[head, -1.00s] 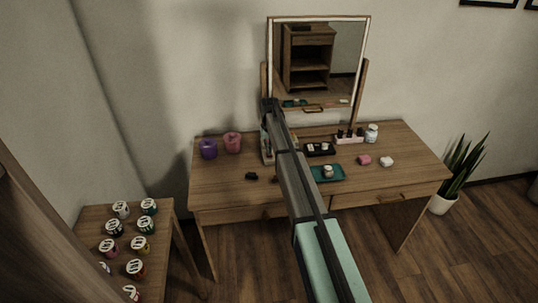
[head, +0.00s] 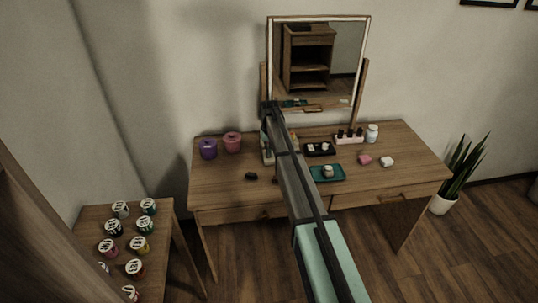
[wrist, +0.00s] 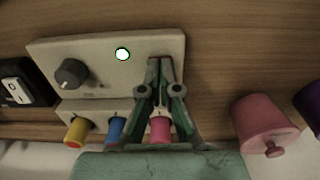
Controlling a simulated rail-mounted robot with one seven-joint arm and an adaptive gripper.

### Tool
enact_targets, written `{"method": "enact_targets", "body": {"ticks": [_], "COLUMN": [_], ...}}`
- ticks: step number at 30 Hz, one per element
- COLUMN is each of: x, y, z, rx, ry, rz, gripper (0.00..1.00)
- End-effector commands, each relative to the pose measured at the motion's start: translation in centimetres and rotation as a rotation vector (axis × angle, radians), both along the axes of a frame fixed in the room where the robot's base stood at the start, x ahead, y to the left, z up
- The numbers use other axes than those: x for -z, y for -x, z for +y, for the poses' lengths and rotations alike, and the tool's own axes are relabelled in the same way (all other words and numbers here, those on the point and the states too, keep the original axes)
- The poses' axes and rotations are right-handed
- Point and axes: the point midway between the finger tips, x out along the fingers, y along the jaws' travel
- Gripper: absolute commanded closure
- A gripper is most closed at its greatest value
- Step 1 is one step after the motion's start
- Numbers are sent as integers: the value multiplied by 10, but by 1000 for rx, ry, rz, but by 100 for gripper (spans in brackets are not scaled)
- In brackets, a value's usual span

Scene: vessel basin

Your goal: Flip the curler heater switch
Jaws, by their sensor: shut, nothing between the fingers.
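The curler heater (wrist: 100,75) is a pale box at the middle of the wrist view. It has a dark round knob (wrist: 71,73), a bright white-green round light (wrist: 122,54), and yellow (wrist: 77,131), blue (wrist: 115,130) and pink (wrist: 160,130) curlers along one side. My gripper (wrist: 165,62) is shut and empty, its fingertips over the end of the panel beyond the light. I cannot tell whether they touch it. No switch shows clearly; the fingers may hide it. In the head view my arm mostly covers the heater (head: 267,157), and the fingertips are hidden.
A pink lidded jar (wrist: 265,122) stands close beside the heater, with a purple jar (head: 208,149) farther out. A mirror (head: 318,62) stands behind on the dressing table (head: 215,187).

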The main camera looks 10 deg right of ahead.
Motion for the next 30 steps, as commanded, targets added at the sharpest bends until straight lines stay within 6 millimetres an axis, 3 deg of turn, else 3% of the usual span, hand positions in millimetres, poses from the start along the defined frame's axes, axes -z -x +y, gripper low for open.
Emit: {"method": "enact_targets", "body": {"ticks": [11,30], "x": [2,-42], "y": [0,0], "z": [0,0], "rx": [0,0], "ry": [0,0], "rz": [1,0], "gripper": [100,100]}}
